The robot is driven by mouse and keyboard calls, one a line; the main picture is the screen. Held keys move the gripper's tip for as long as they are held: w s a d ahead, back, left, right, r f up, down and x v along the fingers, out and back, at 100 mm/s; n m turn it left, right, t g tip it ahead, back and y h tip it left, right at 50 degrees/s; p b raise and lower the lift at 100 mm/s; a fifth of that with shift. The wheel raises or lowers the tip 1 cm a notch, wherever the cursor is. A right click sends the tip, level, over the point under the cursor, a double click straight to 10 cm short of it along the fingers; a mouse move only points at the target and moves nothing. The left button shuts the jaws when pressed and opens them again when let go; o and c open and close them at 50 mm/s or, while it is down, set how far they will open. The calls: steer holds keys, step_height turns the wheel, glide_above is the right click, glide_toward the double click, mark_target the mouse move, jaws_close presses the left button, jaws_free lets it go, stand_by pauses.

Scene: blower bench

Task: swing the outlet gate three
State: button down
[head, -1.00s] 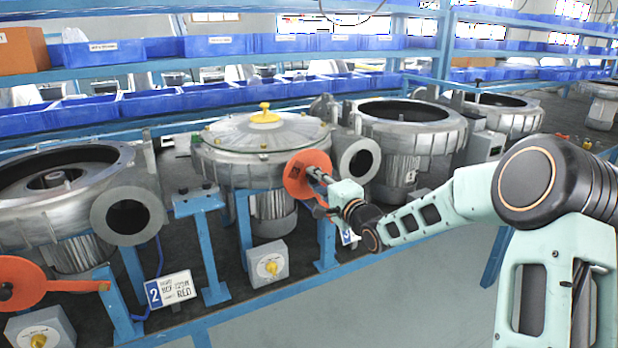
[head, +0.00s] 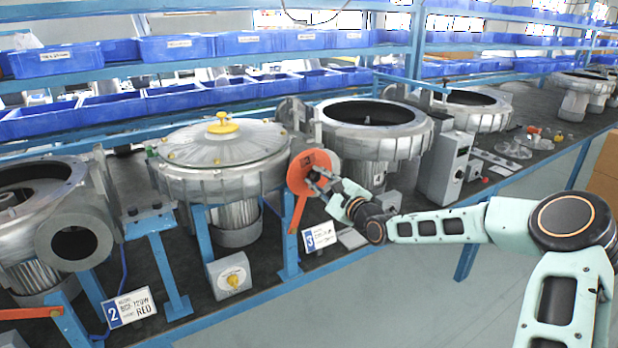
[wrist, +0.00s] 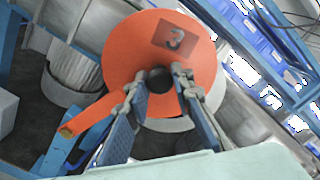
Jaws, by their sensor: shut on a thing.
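Outlet gate three is an orange disc (head: 303,164) on an orange arm that runs down to a blue post. In the wrist view the disc (wrist: 125,55) bears a dark "3" label, and its arm slants to lower left. The disc stands in front of the grey outlet (head: 331,160) of the lidded blower (head: 220,160) and hides most of its opening. A sliver of grey rim shows behind the disc. My gripper (head: 319,184) is at the disc's front. In the wrist view its fingers (wrist: 158,84) are shut on the black knob (wrist: 158,77) near the disc's middle.
A number 3 sign (head: 320,239) stands below the gate at the bench edge. Gate two's orange arm (head: 30,312) is at lower left, near a number 2 sign (head: 132,308). A grey switch box (head: 230,273) stands left of the blue post. The floor before the bench is clear.

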steer(key=shift+w+d+f+m+b, duration=0.15)
steer(key=shift+w+d+f+m, duration=0.2)
steer(key=shift+d+m, duration=0.2)
steer(key=shift+w+d+f+m+b, duration=0.2)
steer(key=shift+w+d+m, duration=0.25)
steer(key=shift+d, duration=0.15)
steer(key=shift+w+d+f+m+b, duration=0.15)
steer(key=shift+w+d+f+m, duration=0.2)
steer(key=shift+d+m, duration=0.2)
steer(key=c, duration=1.7)
jaws_free()
steer(key=shift+d, duration=0.15)
steer(key=shift+o, duration=0.2)
steer(key=shift+f, duration=0.1)
steer(key=shift+s, duration=0.1)
steer(key=v, duration=1.1)
steer(key=shift+s+d, duration=0.2)
steer(key=shift+s, duration=0.1)
